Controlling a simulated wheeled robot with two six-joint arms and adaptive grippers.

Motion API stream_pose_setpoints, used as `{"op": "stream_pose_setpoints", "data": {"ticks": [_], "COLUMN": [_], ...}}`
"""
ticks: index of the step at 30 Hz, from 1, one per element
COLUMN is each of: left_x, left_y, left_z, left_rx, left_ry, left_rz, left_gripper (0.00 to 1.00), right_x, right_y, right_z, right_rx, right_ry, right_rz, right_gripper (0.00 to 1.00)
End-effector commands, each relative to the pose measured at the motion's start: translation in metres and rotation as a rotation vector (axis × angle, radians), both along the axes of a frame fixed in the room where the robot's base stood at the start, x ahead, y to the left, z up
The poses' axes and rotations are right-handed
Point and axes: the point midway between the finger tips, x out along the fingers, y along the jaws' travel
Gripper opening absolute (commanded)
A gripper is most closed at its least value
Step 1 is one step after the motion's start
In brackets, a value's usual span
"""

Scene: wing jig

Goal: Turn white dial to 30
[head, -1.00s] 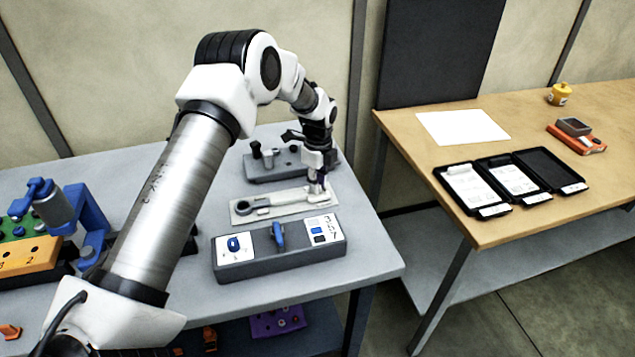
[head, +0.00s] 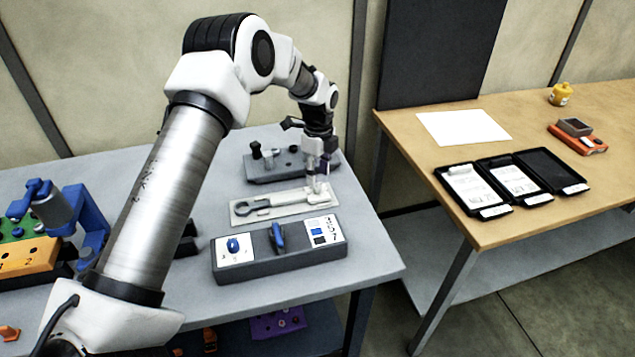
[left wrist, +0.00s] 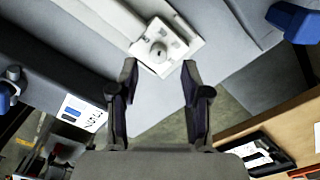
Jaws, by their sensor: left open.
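The white dial (left wrist: 158,50) is a round knob on a pale square block at one end of a light plate (left wrist: 118,14). In the left wrist view it lies just beyond the fingertips, about in line with the gap. In the head view the same plate (head: 243,210) lies mid-table, and the dial is largely hidden by my fingers. My left gripper (left wrist: 160,66) is open and empty, with one finger to each side of the dial's line. In the head view it (head: 317,180) points down over the plate's right end. I cannot read the dial's setting.
A grey box (head: 262,265) with blue knobs stands in front of the plate. A grey fixture with black knobs (head: 285,166) stands behind it. Blue and orange fixtures (head: 30,258) are at the left. A wooden table (head: 420,145) with black trays stands right, across a gap.

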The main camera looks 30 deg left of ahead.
Motion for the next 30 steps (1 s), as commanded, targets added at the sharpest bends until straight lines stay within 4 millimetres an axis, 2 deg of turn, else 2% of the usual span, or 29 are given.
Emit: {"op": "stream_pose_setpoints", "data": {"ticks": [1, 6, 10, 14, 30], "left_x": [0.001, 0.002, 0.002, 0.001, 0.002], "left_y": [0.0, 0.0, 0.0, 0.0, 0.0], "left_z": [0.015, 0.056, 0.074, 0.08, 0.079], "left_rx": [0.001, 0.001, 0.001, 0.0, 0.0], "left_ry": [-0.005, -0.004, 0.0, 0.001, 0.001], "left_rz": [0.0, 0.0, 0.0, 0.0, 0.0], "left_gripper": [0.47, 0.47, 0.47, 0.47, 0.47], "right_x": [0.0, 0.0, 0.0, 0.0, 0.0], "right_y": [0.0, 0.0, 0.0, 0.0, 0.0], "right_z": [0.0, 0.0, 0.0, 0.0, 0.0], "right_rx": [0.0, 0.0, 0.0, 0.0, 0.0], "right_ry": [0.0, 0.0, 0.0, 0.0, 0.0], "right_rz": [0.0, 0.0, 0.0, 0.0, 0.0], "right_gripper": [0.4, 0.4, 0.4, 0.4, 0.4]}}
